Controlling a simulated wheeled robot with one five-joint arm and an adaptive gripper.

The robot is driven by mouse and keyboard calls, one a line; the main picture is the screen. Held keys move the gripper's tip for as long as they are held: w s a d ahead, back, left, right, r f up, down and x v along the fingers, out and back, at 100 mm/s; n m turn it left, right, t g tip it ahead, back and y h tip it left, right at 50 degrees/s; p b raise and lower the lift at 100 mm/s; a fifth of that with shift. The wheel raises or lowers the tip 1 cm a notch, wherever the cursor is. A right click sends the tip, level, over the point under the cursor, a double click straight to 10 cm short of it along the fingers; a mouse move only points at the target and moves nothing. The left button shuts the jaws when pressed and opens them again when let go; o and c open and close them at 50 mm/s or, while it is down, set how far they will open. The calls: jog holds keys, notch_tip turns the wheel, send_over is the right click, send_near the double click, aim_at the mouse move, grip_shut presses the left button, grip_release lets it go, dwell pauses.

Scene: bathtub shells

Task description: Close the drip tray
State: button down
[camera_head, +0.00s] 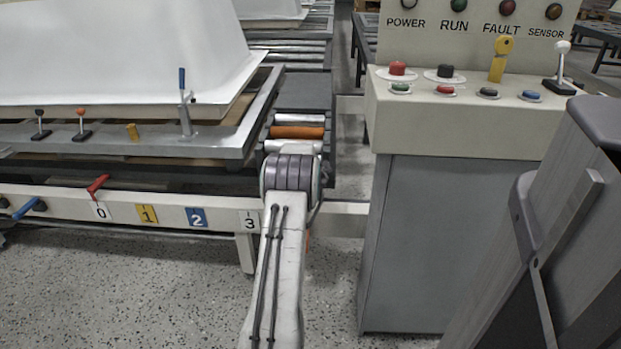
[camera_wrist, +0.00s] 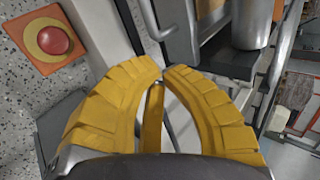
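My gripper (camera_wrist: 164,71) has two thick yellow ribbed fingers in the wrist view. Their tips almost meet, and nothing is visibly pinched at the tips. A narrow yellow strip (camera_wrist: 152,118) shows between the fingers; I cannot tell what it belongs to. In the head view my arm hides the gripper. I cannot pick out the drip tray for sure in either view.
A control cabinet (camera_head: 415,240) with buttons stands right of my arm. At left is a metal frame (camera_head: 150,147) with levers, bearing a white shell (camera_head: 120,50). Rollers (camera_head: 298,133) lie beyond my arm. A red button on an orange plate (camera_wrist: 28,60) shows in the wrist view.

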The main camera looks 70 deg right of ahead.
jog(key=p+v, duration=0.2)
jog(key=v, duration=0.5)
jog(key=shift+a+r, duration=0.2)
jog(key=shift+a, duration=0.05)
jog(key=shift+s, duration=0.1)
jog(key=w+a+r+n+t+y+p, duration=0.1)
jog(key=w+a+r+n+p, duration=0.4)
jog(key=w+a+r, duration=0.4)
jog(key=w+a+r+n+t+y+p, duration=0.1)
jog(key=w+a+r+n+p, duration=0.25)
jog(key=a+r, duration=0.35)
jog(key=w+a+r+n+y+p, duration=0.1)
jog(key=w+a+r+n+p, duration=0.35)
jog(key=a, duration=0.55)
jog(key=w+a+r+n+t+y+p, duration=0.1)
jog(key=a+r+n+y+p, duration=0.2)
jog(key=a+r, duration=0.5)
jog(key=s+a+r+n+y+p, duration=0.1)
jog(key=s+a+r+n+p, duration=0.4)
jog(key=a, duration=0.4)
jog(key=s+a+r+n+g+y+p, duration=0.1)
jog(key=s+a+r+n+p, duration=0.4)
jog(key=a, duration=0.4)
jog(key=s+a+r+n+y+p, duration=0.1)
jog(key=s+a+r+n+p, duration=0.4)
jog(key=a, duration=0.4)
jog(key=n+p, duration=0.1)
jog(key=p, duration=0.1)
jog(key=shift+s+a+r+n+g+p, duration=0.35)
jog(key=shift+s+a+r+n+g, duration=0.05)
